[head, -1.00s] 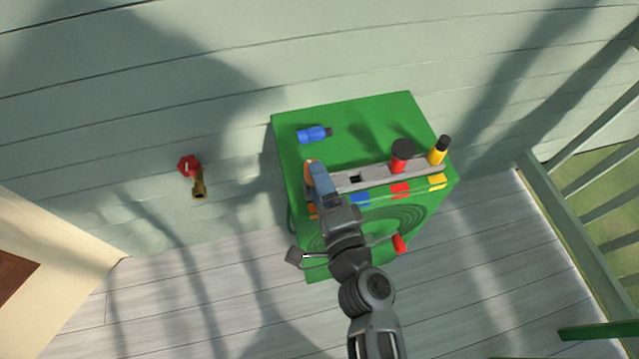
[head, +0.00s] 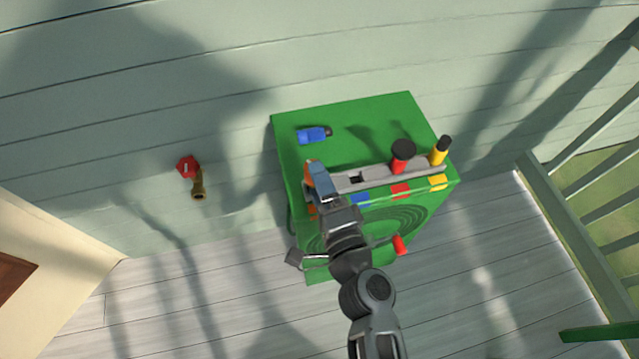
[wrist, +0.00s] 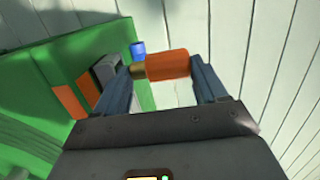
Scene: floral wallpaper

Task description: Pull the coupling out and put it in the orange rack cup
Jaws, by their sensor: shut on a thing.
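My gripper (head: 314,176) is shut on the orange coupling (wrist: 170,65), one finger on each side of it. The coupling has a short brass end (wrist: 138,71) that points toward the rack in the wrist view. In the head view the coupling (head: 309,172) shows only in part, at the rack's left end. The grey rack (head: 375,178) lies along the top of the green box, with an orange label (wrist: 70,101) at its left end. My gripper hides that end, and I cannot tell whether the brass end is inside the orange cup.
The rack holds a red piece (head: 400,160) and a yellow piece (head: 440,150); a square opening shows above the blue label (head: 359,199). A blue coupling (head: 313,135) lies on the green box (head: 345,112) behind. A brass tap (head: 198,187) with a red handle is on the wall.

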